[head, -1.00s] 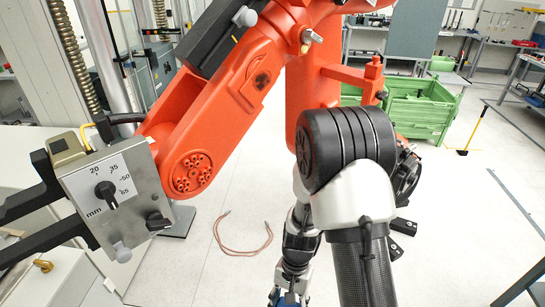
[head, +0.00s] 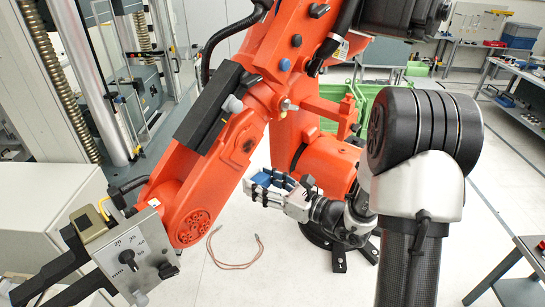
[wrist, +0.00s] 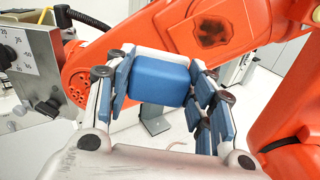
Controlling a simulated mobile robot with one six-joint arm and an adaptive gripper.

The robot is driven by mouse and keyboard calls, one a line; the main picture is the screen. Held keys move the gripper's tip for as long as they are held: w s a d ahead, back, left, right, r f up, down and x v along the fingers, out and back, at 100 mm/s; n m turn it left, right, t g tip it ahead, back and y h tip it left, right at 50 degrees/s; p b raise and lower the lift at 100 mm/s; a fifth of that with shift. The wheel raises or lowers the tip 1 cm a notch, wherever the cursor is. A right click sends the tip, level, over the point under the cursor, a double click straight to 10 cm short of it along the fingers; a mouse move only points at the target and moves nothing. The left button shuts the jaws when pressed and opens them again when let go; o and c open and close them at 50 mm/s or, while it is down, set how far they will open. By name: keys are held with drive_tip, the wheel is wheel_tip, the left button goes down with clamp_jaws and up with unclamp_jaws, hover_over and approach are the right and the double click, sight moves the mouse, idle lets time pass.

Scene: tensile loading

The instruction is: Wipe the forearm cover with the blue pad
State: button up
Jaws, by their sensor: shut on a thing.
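The forearm cover (head: 236,143) is on the lower orange link of the big industrial arm and carries a dark smudge. In the wrist view the cover (wrist: 180,34) and its smudge fill the top, just beyond my fingers. My gripper (head: 258,186) is left of the orange arm's base, below the cover in the head picture. It is shut on the blue pad (wrist: 158,80), which sits between the blue-lined fingers. The pad appears apart from the cover, though the exact gap is hard to tell. In the head view the pad is small and partly hidden by my fingers.
A steel clamp head with a dial (head: 132,256) is at the lower left, near the orange elbow. A reddish cable (head: 232,264) lies on the floor. Green crates (head: 375,95) stand behind the orange arm. Open floor lies in between.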

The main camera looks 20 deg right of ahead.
drive_tip(key=w+r+m+t+h+p, duration=0.1)
drive_tip(key=w+r, duration=0.2)
drive_tip(key=w, duration=0.3)
drive_tip(key=shift+a+r, duration=0.2)
drive_tip(key=shift+a, duration=0.1)
drive_tip(key=shift+x, duration=1)
idle(0.6)
drive_tip(key=shift+d, duration=0.15)
drive_tip(key=shift+w+d+b, duration=0.25)
drive_tip(key=shift+w+d, duration=0.2)
drive_tip(key=shift+d, duration=0.35)
drive_tip(key=shift+w+d+b, duration=0.2)
drive_tip(key=shift+w+d, duration=0.25)
drive_tip(key=shift+d, duration=0.35)
drive_tip(key=shift+w+d+b, duration=0.2)
drive_tip(key=shift+w+d, duration=0.35)
drive_tip(key=shift+d, duration=0.25)
drive_tip(key=shift+w+d+b, duration=0.15)
drive_tip(key=shift+w+d, duration=0.4)
drive_tip(key=shift+d, duration=0.2)
drive_tip(key=shift+b, duration=0.3)
